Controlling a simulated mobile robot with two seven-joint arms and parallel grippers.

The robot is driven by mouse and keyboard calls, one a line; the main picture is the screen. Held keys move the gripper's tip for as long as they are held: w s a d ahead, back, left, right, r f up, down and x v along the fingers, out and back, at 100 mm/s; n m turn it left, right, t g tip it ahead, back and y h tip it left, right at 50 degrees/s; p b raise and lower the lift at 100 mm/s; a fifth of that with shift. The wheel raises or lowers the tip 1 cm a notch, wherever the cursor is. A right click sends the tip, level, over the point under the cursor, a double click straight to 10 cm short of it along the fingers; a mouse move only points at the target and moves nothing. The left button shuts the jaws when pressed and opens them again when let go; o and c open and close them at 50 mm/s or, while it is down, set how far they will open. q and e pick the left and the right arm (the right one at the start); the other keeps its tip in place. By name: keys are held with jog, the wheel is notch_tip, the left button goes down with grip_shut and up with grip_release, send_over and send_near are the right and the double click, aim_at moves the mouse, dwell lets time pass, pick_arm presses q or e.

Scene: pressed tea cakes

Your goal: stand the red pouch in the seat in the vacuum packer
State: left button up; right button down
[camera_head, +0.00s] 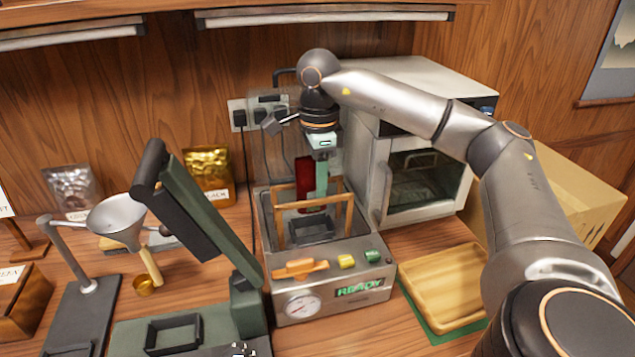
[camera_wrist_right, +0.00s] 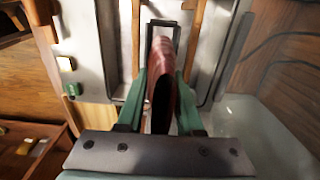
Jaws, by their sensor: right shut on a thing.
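The red pouch (camera_head: 304,176) is held upright between the green fingers of my right gripper (camera_head: 320,180). The vacuum packer (camera_head: 336,273) is a grey metal box with a READY display and a gauge on its front. The seat (camera_head: 310,237) is a dark rectangular frame inside its open top, and the pouch hangs just above it, behind the wooden frame. In the right wrist view the pouch (camera_wrist_right: 162,90) lies between both fingers, with the dark seat (camera_wrist_right: 163,24) beyond its end. I cannot tell whether they touch. My left gripper is not in view.
A wooden bar frame (camera_head: 282,221) rises around the packer's opening. A white oven (camera_head: 424,180) stands close behind right, and a wooden tray (camera_head: 447,286) lies at the right. A green press with a raised lever (camera_head: 205,220) and a funnel stand (camera_head: 116,222) are at the left.

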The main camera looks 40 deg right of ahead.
aim_at(318, 210)
notch_tip(318, 210, down, 2)
jog(key=shift+f+b, duration=0.2)
jog(key=shift+b, duration=0.55)
jog(key=shift+f+b, duration=0.35)
jog(key=shift+f, duration=0.05)
notch_tip(318, 210, down, 2)
jog(key=shift+f+b, duration=0.1)
jog(key=shift+b, duration=0.4)
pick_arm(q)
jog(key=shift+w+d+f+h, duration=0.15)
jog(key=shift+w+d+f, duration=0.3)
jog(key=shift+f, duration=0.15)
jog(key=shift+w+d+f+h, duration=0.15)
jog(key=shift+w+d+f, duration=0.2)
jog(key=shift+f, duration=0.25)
pick_arm(e)
jog(key=shift+f, duration=0.3)
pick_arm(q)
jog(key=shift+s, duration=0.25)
pick_arm(e)
jog(key=shift+f, duration=0.1)
jog(key=shift+c, duration=2.4)
grip_release()
